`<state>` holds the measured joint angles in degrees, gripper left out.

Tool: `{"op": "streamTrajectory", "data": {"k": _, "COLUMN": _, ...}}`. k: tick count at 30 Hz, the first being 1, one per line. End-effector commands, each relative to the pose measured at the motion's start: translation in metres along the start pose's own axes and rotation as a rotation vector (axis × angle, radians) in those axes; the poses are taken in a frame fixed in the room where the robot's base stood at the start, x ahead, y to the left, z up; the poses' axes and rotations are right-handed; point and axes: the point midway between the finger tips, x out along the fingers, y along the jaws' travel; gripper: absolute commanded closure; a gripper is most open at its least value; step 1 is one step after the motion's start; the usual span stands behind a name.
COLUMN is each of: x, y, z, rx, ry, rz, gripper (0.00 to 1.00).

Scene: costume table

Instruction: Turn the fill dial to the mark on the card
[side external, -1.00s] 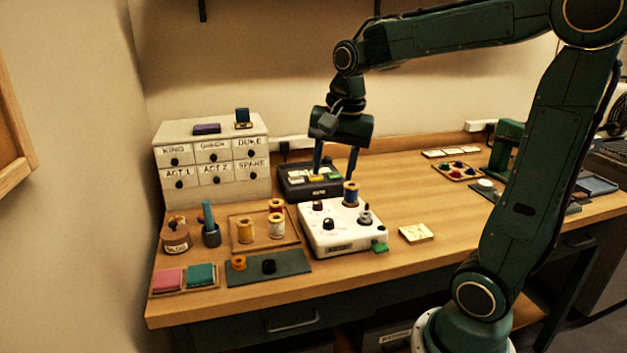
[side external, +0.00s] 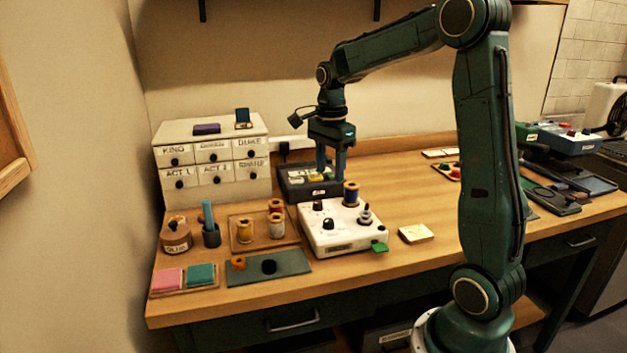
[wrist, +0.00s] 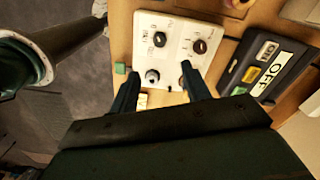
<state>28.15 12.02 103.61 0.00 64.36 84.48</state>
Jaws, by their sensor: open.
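The white box (side external: 343,240) stands mid-table. I cannot read which is the fill dial. A cream card (side external: 416,233) lies right of the box; its mark is too small to read. My gripper (side external: 331,177) is open and empty, above the back of the box. In the wrist view, my fingers (wrist: 160,73) show over the box (wrist: 175,22), with a black knob (wrist: 160,39) beyond; one finger partly hides another part.
A dark box marked OFF (wrist: 282,68) stands close behind the white box. A spool tray (side external: 262,244) and a dark mat (side external: 290,264) lie left. Bare table lies right of the card.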

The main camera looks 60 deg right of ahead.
Motion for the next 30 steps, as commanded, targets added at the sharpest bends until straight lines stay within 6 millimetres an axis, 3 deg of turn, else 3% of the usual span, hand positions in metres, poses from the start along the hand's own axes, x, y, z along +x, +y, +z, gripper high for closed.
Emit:
{"op": "streamTrajectory", "data": {"k": 8, "x": 0.025, "y": 0.001, "z": 0.000, "rx": -0.002, "ry": 0.000, "rz": 0.004, "gripper": 0.53}}
{"op": "streamTrajectory", "data": {"k": 24, "x": 0.105, "y": 0.001, "z": 0.000, "rx": -0.002, "ry": 0.000, "rz": 0.004, "gripper": 0.53}}
{"op": "streamTrajectory", "data": {"k": 30, "x": 0.126, "y": 0.001, "z": 0.000, "rx": -0.002, "ry": 0.000, "rz": 0.002, "gripper": 0.53}}
